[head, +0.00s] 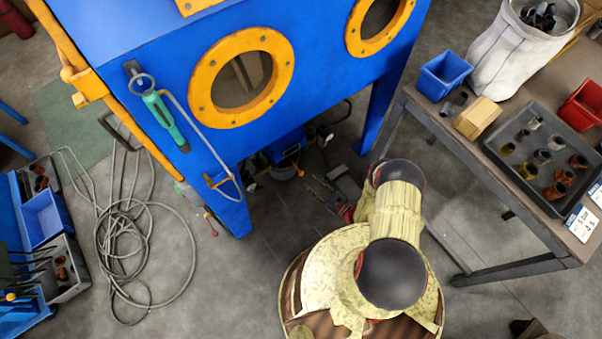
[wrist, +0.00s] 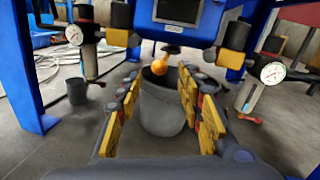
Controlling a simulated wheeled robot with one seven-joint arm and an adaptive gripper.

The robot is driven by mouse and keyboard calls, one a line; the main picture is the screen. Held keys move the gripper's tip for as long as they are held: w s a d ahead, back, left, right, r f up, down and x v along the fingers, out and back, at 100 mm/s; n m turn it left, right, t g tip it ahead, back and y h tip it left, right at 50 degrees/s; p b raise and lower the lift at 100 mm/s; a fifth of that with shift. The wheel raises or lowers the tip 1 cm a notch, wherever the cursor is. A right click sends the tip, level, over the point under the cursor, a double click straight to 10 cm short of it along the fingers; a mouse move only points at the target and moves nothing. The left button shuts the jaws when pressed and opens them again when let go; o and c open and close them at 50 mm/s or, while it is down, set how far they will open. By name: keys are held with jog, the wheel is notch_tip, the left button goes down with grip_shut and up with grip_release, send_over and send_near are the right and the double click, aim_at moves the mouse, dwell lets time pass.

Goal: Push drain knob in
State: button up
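A round orange knob (wrist: 160,67) shows in the wrist view, in front of a grey bucket under the blue cabinet. I take it for the drain knob, though no label on it can be read. My gripper (wrist: 161,82) is open, with a yellow-padded finger on each side of the picture. The knob appears between the fingertips, further off; I cannot tell whether anything touches it. Nothing is held.
The blue cabinet (head: 160,50) has legs on both sides. The grey bucket (wrist: 160,108) stands ahead, with gauges (wrist: 272,73) on filter units at both sides. A workbench (head: 425,108) is at right in the head view; coiled hose (head: 118,235) lies at left.

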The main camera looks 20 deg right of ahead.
aim_at(301, 173)
jog(key=shift+b+x, duration=0.9)
jog(key=shift+x, duration=2.9)
jog(key=shift+f, duration=0.1)
jog(key=c, duration=0.3)
grip_shut()
